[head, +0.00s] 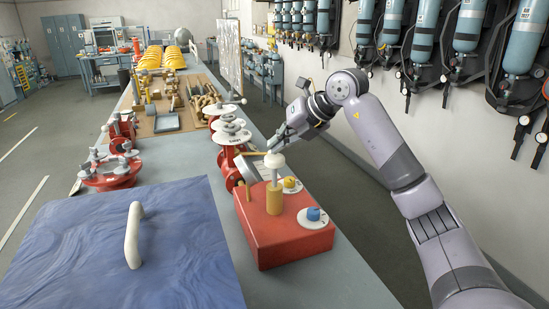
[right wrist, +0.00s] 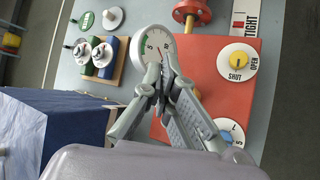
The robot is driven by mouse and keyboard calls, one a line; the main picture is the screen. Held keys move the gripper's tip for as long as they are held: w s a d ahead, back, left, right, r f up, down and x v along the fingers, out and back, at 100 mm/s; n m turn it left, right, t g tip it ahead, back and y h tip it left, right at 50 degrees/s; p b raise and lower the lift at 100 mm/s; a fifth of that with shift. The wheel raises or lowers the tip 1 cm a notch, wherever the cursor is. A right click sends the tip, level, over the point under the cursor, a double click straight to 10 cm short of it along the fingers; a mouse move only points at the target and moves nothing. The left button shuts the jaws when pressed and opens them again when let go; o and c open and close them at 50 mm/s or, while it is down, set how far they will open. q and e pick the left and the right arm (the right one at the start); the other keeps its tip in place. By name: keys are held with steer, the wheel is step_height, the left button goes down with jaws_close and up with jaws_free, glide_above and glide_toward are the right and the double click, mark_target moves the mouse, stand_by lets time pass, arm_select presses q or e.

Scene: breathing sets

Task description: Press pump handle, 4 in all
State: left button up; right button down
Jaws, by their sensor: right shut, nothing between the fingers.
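In the head view a red box (head: 265,240) stands on the long bench. A brass pump cylinder (head: 274,200) rises from it, with a pale rod and a white pump handle (head: 275,160) on top. My right gripper (head: 272,144) is shut and empty, its fingertips at or just beyond the handle's top; I cannot tell whether they touch. In the right wrist view the shut fingers (right wrist: 161,72) point at the round gauge (right wrist: 152,48), over the red box top (right wrist: 195,65); the pump is not clearly visible there. My left gripper is not in view.
The box carries a yellow knob (head: 290,182) and a blue knob (head: 313,214). Red valve fittings (head: 108,172) and white discs (head: 231,130) stand close by. A blue panel (head: 70,245) with a white handle (head: 133,236) lies at front left. Blue cylinders (head: 425,40) line the right wall.

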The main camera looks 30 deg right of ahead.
mark_target(279, 156)
steer(key=shift+f+b, duration=1.55)
steer(key=shift+f, duration=0.75)
stand_by(1.7)
steer(key=shift+r, duration=0.1)
steer(key=shift+d+r+p, duration=0.1)
steer(key=shift+r+p, duration=2.3)
steer(key=shift+r, duration=0.15)
steer(key=shift+r, duration=0.1)
step_height(279, 156, up, 5)
steer(key=p, duration=0.4)
steer(key=shift+p, duration=0.35)
